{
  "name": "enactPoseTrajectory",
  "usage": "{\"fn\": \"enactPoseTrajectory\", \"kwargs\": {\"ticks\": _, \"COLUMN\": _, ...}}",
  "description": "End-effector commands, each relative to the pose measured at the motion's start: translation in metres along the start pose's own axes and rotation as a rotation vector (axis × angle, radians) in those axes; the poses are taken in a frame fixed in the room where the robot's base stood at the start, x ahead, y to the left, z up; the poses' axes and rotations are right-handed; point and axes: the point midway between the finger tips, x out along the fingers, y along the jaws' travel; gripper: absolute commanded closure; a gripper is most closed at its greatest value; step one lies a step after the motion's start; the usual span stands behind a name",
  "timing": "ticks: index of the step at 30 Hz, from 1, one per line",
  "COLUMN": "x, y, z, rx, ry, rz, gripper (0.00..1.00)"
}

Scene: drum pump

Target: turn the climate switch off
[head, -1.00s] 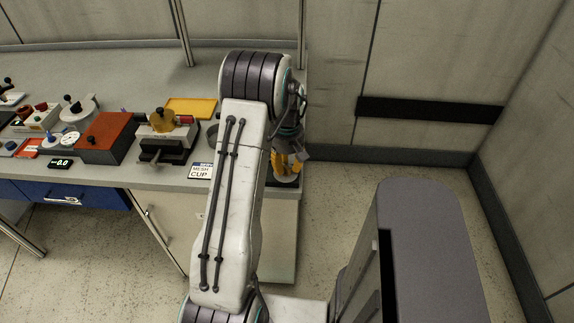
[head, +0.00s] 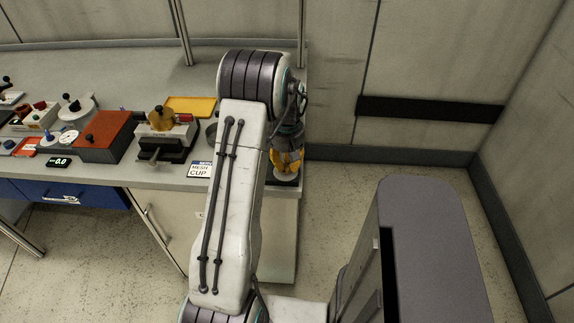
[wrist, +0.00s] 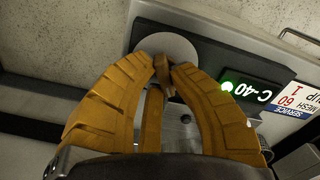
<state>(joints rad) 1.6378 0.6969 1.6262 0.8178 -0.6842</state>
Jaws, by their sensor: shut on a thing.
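The climate switch shows in the wrist view as a pale round dial (wrist: 184,47) with a brown upright handle (wrist: 162,72). It sits on a dark panel at the bench's end. The fingers hide part of the handle and the dial's lower edge. In the head view my gripper (head: 287,160) is at the bench's right end, partly hidden by my arm, and the switch cannot be made out.
A "MESH CUP" label (head: 200,170) is near the bench's front edge. To its left stand a vice-like device (head: 165,135), a red-brown box (head: 104,136) and a small digital readout (head: 60,162). A yellow tray (head: 190,106) lies behind. The floor to the right of the bench is clear.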

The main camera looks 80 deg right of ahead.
Motion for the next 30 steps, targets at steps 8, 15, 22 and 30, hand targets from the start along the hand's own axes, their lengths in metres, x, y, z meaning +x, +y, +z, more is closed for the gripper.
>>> {"fn": "enactPoseTrajectory", "kwargs": {"ticks": 8, "x": 0.0019, "y": -0.0001, "z": 0.0014, "rx": 0.235, "ry": -0.001, "rz": 0.0, "gripper": 1.0}}
{"fn": "enactPoseTrajectory", "kwargs": {"ticks": 15, "x": 0.0014, "y": -0.0004, "z": 0.0021, "rx": 0.399, "ry": -0.001, "rz": 0.0, "gripper": 1.0}}
{"fn": "enactPoseTrajectory", "kwargs": {"ticks": 22, "x": 0.0013, "y": -0.0008, "z": 0.0027, "rx": 0.499, "ry": -0.002, "rz": -0.001, "gripper": 1.0}}
{"fn": "enactPoseTrajectory", "kwargs": {"ticks": 30, "x": 0.0011, "y": -0.001, "z": 0.0031, "rx": 0.545, "ry": -0.003, "rz": -0.001, "gripper": 1.0}}
